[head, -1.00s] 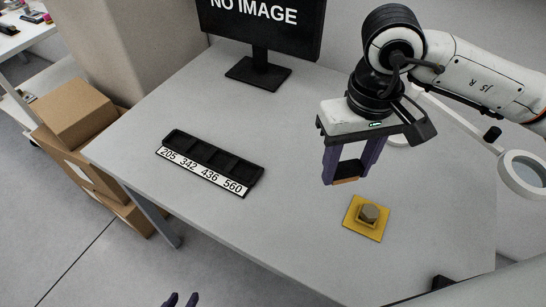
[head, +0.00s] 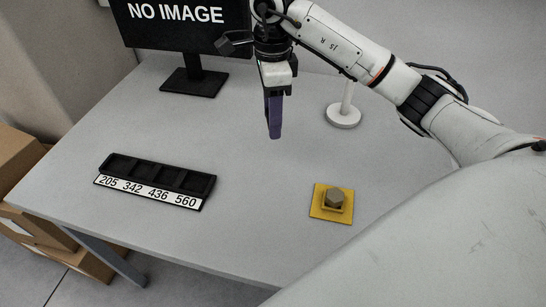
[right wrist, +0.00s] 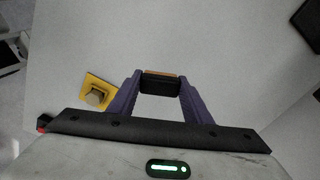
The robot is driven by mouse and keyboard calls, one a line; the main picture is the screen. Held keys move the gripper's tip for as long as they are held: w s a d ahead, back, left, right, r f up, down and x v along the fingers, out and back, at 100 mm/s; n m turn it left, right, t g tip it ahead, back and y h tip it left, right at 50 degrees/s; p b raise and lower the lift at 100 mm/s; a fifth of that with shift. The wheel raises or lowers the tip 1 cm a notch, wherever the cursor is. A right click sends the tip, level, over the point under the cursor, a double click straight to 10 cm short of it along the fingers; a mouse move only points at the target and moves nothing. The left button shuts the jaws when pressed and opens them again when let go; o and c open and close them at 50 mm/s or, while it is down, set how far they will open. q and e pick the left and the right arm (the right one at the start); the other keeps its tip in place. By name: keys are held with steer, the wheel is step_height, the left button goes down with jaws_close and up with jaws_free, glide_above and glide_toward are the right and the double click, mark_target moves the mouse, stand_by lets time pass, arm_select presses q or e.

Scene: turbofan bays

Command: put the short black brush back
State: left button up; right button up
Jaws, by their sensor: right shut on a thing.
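My right gripper (head: 274,134) is above the table, left of the lamp base, with its purple fingers pointing down. In the right wrist view its fingers (right wrist: 160,88) are shut on a short black block with a tan edge, which looks like the short black brush (right wrist: 160,84). The brush is hidden behind the fingers in the head view. A black tray (head: 155,184) with several compartments stands at the left of the table, with a white label strip reading 205, 342, 436, 560. Its compartments look empty. My left gripper is out of view.
A yellow square plate (head: 318,210) with a grey-brown hex piece (head: 336,197) sits right of centre. A monitor (head: 192,80) stands at the back left, and a white round lamp base (head: 343,117) at the back. Table between tray and plate is clear.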

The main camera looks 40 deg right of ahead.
mark_target(273, 157)
step_height(273, 157, down, 10)
steer(key=shift+r+p, duration=0.15)
steer(key=shift+p, duration=0.15)
steer(key=shift+f, duration=0.25)
steer(key=o, duration=0.9)
steer(key=shift+r, duration=0.1)
step_height(273, 157, up, 11)
steer(key=shift+r, duration=0.7)
